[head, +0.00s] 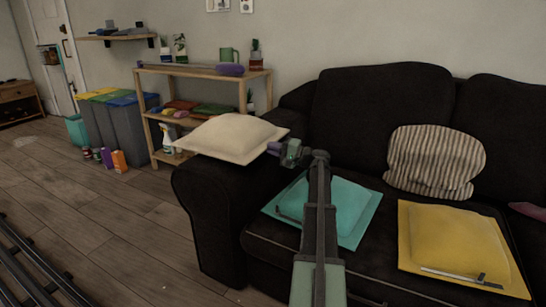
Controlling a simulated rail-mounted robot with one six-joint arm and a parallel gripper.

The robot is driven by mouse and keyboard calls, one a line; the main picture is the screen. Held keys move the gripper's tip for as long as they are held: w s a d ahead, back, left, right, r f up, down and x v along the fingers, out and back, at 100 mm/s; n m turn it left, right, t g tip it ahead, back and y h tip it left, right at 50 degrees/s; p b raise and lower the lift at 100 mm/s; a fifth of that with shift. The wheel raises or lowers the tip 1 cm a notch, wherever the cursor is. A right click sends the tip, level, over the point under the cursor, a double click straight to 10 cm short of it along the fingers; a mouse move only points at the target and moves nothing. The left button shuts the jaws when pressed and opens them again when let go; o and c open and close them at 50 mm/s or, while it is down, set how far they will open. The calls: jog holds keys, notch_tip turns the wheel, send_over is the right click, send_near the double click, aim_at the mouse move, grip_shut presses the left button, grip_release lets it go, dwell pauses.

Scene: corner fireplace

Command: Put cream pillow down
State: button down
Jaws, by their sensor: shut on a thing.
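The cream pillow (230,136) is in the head view, left of centre, at the height of the black sofa's left armrest. My gripper (276,149) is shut on its right edge. The pillow lies roughly flat, with its puffed side up. It overlaps the armrest (215,180) in the picture; I cannot tell whether it touches it. The gripper's fingertips are small and partly hidden at the pillow's edge.
On the black sofa (370,110) lie a teal pillow (345,200), a yellow pillow (455,245) and a striped pillow (435,160). A wooden shelf (205,72) with plants and folded cloths stands behind the armrest. Bins (120,125) stand further left. The wooden floor (110,220) at left is mostly clear.

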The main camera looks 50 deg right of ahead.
jog(key=c, duration=1.2)
grip_release()
jog(key=shift+r, duration=0.1)
jog(key=b+v, duration=0.1)
jog(key=v, duration=1.1)
